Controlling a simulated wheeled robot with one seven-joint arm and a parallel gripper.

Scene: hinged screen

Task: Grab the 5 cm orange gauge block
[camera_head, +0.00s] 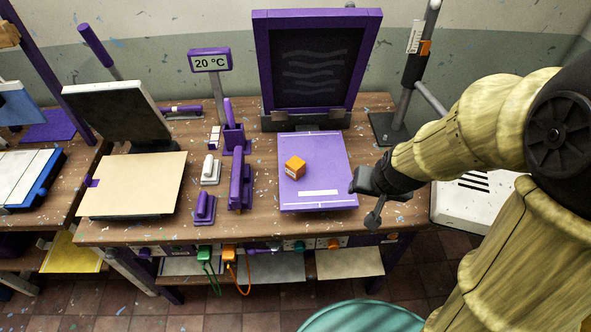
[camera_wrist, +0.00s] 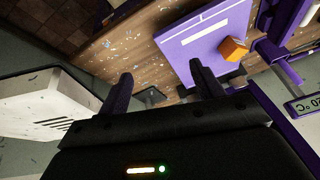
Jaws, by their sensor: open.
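The orange gauge block (camera_head: 295,167) sits on the purple plate (camera_head: 331,176) of the hinged screen, left of the plate's middle. It also shows in the wrist view (camera_wrist: 233,48), beyond the right fingertip. My gripper (camera_head: 364,203) is at the right edge of the purple plate, apart from the block. In the wrist view my gripper (camera_wrist: 160,78) has its two fingers spread with nothing between them. The dark screen (camera_head: 317,68) in its purple frame stands upright behind the plate.
Purple holders (camera_head: 238,180) stand close left of the plate. A cream board (camera_head: 132,185) lies further left. A metal post (camera_head: 412,75) rises at the back right. A white slotted box (camera_head: 478,203) is at the right. The plate's front is free apart from a white strip (camera_head: 318,193).

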